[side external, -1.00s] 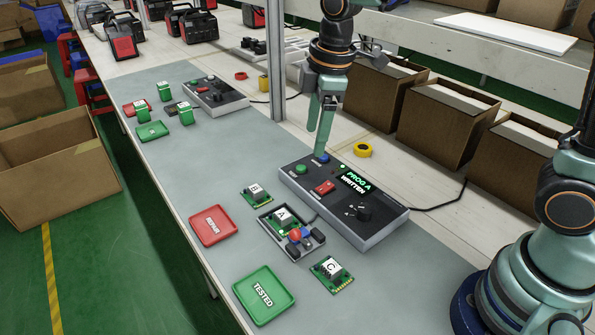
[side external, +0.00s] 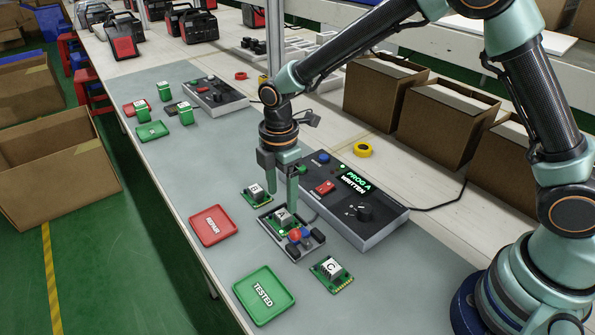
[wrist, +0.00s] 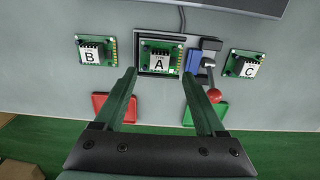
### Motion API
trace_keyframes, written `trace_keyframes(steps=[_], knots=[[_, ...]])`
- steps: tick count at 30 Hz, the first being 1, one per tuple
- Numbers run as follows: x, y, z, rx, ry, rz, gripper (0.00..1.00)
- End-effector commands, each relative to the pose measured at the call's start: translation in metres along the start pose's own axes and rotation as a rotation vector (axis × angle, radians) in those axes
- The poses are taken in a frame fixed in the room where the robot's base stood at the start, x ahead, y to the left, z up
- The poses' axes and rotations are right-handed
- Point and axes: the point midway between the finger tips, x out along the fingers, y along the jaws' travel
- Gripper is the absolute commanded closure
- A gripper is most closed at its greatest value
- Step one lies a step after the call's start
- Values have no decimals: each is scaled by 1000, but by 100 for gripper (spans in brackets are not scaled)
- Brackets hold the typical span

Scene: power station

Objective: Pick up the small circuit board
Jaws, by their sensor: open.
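Three small green circuit boards with lettered white chips are in view. Board A (wrist: 160,58) sits in a dark fixture (side external: 268,210) with a red-knobbed lever (wrist: 214,95) and a blue part beside it. Board B (wrist: 93,52) lies on the mat to its left in the wrist view, and board C (wrist: 247,66) lies to its right; C also shows in the side view (side external: 331,272). My gripper (side external: 282,206) is open and empty, fingers pointing down over the fixture. In the wrist view, its fingertips (wrist: 161,78) are apart, just short of board A.
A red REPAIR tray (side external: 232,235) and a green TESTED tray (side external: 290,300) lie along the front edge. The programmer box (side external: 375,240), its display reading "PROG A WRITTEN", stands behind the fixture. Cardboard boxes (side external: 425,125) line the back.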

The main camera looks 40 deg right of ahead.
Motion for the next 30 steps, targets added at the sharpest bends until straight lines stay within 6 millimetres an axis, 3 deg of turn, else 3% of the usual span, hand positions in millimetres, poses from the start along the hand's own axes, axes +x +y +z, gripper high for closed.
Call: trace_keyframes(steps=[12,21,22,27,30], knots=[[48,0,1,1,-1,-3,28],[53,1,1,1,0,0,28],[53,1,1,1,0,0,31],[53,1,1,1,0,0,96],[53,1,1,1,0,0,100]])
